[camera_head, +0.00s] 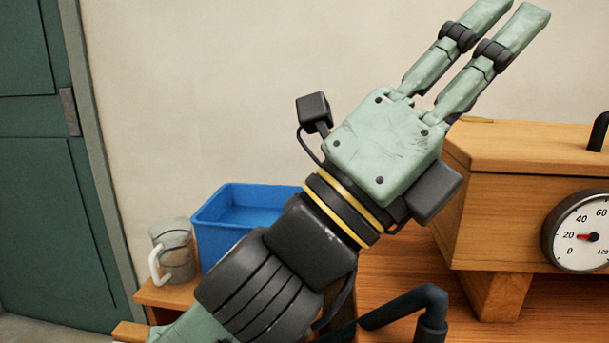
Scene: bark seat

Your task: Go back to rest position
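My gripper (517,12) is raised in front of the wall, with its pale green fingers pointing to the upper right. The two fingers run side by side with a narrow gap between them, and nothing shows in the gap. Their tips reach the top edge of the picture. The pale green palm and dark wrist with yellow rings cross the middle of the view. The gripper touches nothing that I can see. My arm hides part of the wooden surface behind it.
A wooden box (505,206) with a round dial (582,235) stands at right, close beside my wrist. A green door (50,200) is at far left. The upper wall area is clear.

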